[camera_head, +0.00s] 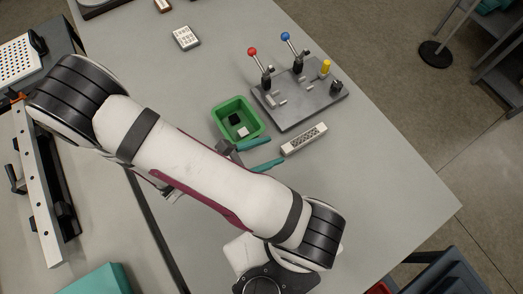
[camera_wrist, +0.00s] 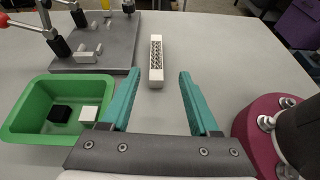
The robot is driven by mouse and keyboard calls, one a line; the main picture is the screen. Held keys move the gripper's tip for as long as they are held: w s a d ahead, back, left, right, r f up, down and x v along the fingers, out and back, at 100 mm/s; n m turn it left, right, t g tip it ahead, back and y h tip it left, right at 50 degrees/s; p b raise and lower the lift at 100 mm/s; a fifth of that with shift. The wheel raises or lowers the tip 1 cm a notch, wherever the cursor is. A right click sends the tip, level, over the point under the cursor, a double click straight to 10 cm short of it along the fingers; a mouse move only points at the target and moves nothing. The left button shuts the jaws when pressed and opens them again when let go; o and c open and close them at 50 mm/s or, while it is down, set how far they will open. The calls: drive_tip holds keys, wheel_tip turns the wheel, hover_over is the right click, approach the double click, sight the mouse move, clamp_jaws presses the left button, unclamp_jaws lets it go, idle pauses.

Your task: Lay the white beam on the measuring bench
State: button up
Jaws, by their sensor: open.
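The white beam (camera_head: 304,138) is a short bar with a lattice of openings in its face. It lies on the grey table, in front of the grey plate. My gripper (camera_head: 277,151) is open and empty, with its teal fingers pointing at the beam's near end. In the wrist view the beam (camera_wrist: 156,62) points away from me, its near end between the fingertips (camera_wrist: 159,74) in the picture. I cannot tell the fingers' height above the table. A grey plate (camera_head: 295,113) with red-knobbed and blue-knobbed levers and small blocks appears to be the measuring bench.
A green bin (camera_head: 222,114) holding a black block and a white block stands close left of my gripper. A small white gridded block (camera_head: 186,38) lies at the back. A long rail fixture (camera_head: 38,190) is at the left. Table right of the beam is clear.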

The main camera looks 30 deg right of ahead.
drive_tip(key=s+a+r+m+y, duration=0.3)
drive_tip(key=a+r+m+y, duration=0.2)
drive_tip(key=m, duration=0.6)
drive_tip(key=s+a+r+m+y, duration=0.3)
drive_tip(key=a+r+m+y, duration=0.2)
drive_tip(key=r+m+y, duration=0.5)
drive_tip(key=shift+s+r+m, duration=0.4)
drive_tip(key=shift+r+m, duration=0.2)
drive_tip(key=shift+m, duration=0.2)
